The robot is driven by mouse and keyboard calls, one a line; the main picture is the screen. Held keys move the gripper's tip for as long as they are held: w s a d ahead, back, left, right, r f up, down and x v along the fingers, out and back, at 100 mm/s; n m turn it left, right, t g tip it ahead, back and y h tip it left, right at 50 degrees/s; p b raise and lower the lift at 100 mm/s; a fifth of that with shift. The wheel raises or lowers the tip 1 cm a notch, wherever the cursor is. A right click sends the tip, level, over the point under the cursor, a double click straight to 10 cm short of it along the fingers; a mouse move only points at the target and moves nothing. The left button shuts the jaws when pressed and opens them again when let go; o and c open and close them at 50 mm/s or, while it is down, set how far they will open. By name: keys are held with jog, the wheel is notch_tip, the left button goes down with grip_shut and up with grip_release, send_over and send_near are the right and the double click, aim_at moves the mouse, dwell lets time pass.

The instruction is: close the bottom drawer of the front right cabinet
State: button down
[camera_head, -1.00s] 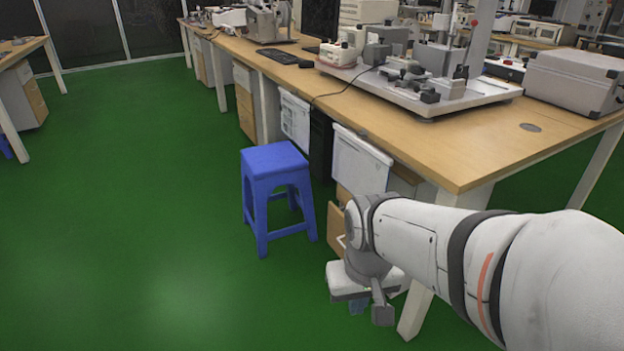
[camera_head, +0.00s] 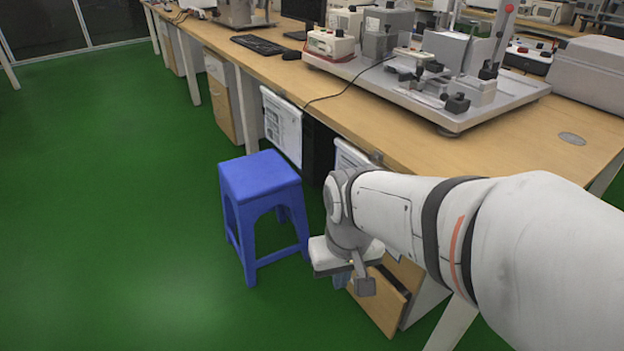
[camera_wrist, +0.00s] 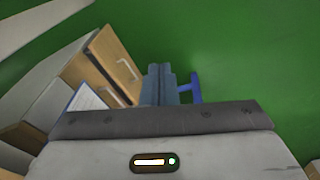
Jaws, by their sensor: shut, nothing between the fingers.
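The front right cabinet (camera_head: 428,297) stands under the near end of the wooden table, partly hidden by my arm. Its bottom drawer (camera_head: 378,304) is pulled out, with a wooden front and an open top. In the wrist view the drawer front (camera_wrist: 115,62) juts out at the left and carries a light bar handle. Another wooden front with a handle shows closer to the cabinet body. My gripper (camera_head: 342,281) points down beside the cabinet, left of the open drawer in the head view. Its blue-grey fingers (camera_wrist: 160,84) are together and empty. I cannot tell whether they touch the drawer.
A blue stool (camera_head: 260,180) stands close to the left of my gripper; a blue part also shows near the fingers in the wrist view (camera_wrist: 195,88). The wooden table (camera_head: 400,142) carries equipment above. Green floor (camera_head: 110,200) is clear at the left.

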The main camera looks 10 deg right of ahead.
jog(key=shift+d, duration=0.2)
jog(key=w+d+f+n+g+h+p, duration=0.1)
jog(key=w+d+f+n+g+h, duration=0.2)
jog(key=w+f+n+h, duration=0.4)
jog(key=w+d+f+n+g+h+p, duration=0.1)
jog(key=w+d+f+n+g+h, duration=0.2)
jog(key=f, duration=0.6)
jog(key=n+t+h+b, duration=0.3)
jog(key=n+t+h, duration=0.4)
jog(key=n+t, duration=0.45)
send_near(378, 277)
jog(key=shift+g, duration=0.45)
jog(key=x, duration=0.5)
jog(key=shift+w+d+f, duration=0.1)
jog(key=shift+w, duration=0.2)
jog(key=shift+w+d, duration=0.3)
jog(key=shift+d, duration=0.4)
